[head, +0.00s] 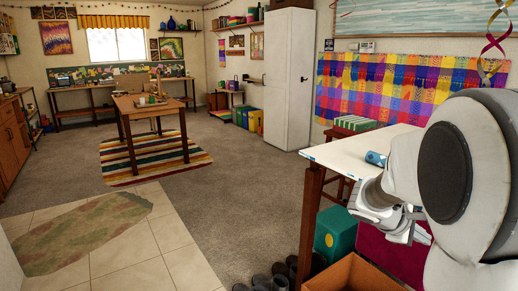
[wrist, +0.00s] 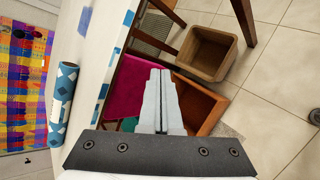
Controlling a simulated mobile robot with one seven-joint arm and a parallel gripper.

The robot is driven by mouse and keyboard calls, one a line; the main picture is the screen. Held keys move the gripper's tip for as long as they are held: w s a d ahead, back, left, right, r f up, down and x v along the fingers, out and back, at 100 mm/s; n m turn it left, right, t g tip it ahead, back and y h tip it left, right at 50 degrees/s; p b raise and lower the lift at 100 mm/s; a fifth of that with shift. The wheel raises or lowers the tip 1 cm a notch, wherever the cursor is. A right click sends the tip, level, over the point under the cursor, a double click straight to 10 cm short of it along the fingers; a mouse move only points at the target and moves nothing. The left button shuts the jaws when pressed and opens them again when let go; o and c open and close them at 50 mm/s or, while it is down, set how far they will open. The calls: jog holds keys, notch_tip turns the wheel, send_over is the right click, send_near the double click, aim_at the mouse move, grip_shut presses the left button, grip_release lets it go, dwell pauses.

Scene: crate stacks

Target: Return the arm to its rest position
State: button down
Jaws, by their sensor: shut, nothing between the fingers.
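My arm (head: 462,160) fills the right side of the head view, bent beside the white table. My gripper (head: 420,222) hangs just off the table's near edge, partly hidden by my own arm. In the wrist view my gripper (wrist: 160,72) shows its two grey fingers side by side, closed together with nothing between them. They point over the open crates below the table edge.
A white-topped table (head: 345,151) carries a blue-and-white patterned cylinder (head: 375,158). A green crate (head: 333,235), a magenta crate (wrist: 125,88) and an orange-brown crate (wrist: 212,108) stand below. A tan bin (wrist: 205,55) is on the tiles. Carpet (head: 235,180) lies open leftwards.

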jog(key=s+a+r+m+t+y, duration=0.15)
jog(key=s+a+m+y, duration=0.35)
jog(key=s+a, duration=0.55)
jog(key=s+a+r+m+t+y, duration=0.1)
jog(key=s+a+r+m+y, duration=0.3)
jog(key=s+a, duration=0.7)
notch_tip(320, 180, up, 19)
jog(key=w+a+y+p, duration=0.1)
jog(key=p, duration=1.9)
jog(key=shift+a, duration=0.3)
jog(key=shift+f, duration=0.15)
